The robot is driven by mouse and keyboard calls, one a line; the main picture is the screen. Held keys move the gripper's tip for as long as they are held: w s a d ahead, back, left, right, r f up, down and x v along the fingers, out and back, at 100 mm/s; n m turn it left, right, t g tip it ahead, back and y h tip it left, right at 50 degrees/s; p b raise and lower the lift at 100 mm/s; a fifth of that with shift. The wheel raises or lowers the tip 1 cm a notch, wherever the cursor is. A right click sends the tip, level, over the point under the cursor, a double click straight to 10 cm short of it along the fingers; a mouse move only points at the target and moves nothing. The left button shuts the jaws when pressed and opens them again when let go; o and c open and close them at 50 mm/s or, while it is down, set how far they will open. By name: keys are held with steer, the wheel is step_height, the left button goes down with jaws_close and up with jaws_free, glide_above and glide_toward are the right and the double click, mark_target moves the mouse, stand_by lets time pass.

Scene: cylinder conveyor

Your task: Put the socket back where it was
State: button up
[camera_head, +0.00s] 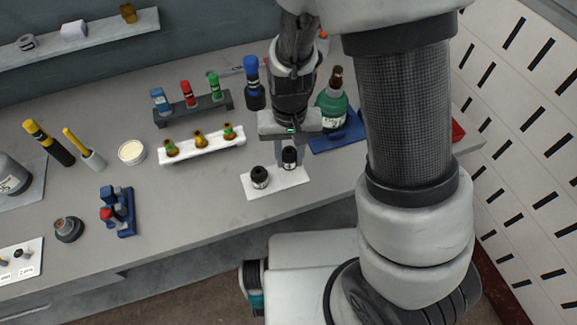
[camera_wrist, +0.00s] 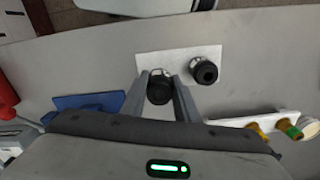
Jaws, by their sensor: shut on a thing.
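My gripper (camera_head: 289,148) points down over a small white plate (camera_head: 266,189) near the table's front edge. Its fingers are shut on a black socket (camera_head: 289,159), one on each side of it. In the wrist view this socket (camera_wrist: 160,92) sits between the two fingertips, at the plate's lower edge. Whether it rests on the plate or is held just above it, I cannot tell. A second black socket (camera_head: 260,177) stands upright on the left part of the plate, apart from the fingers. It also shows in the wrist view (camera_wrist: 206,72).
A white rack (camera_head: 203,148) with several brass-coloured pieces stands left of my gripper. Behind it is a dark rack (camera_head: 194,109) with coloured items. A green bottle (camera_head: 331,110) on a blue tray (camera_head: 345,137) stands close on the right. Bare table lies left of the plate.

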mark_target(289, 175)
steer(key=shift+f, duration=2.1)
steer(key=shift+f, duration=0.1)
steer(key=shift+f+b, duration=0.15)
steer(key=shift+b, duration=0.25)
steer(key=o, duration=1.1)
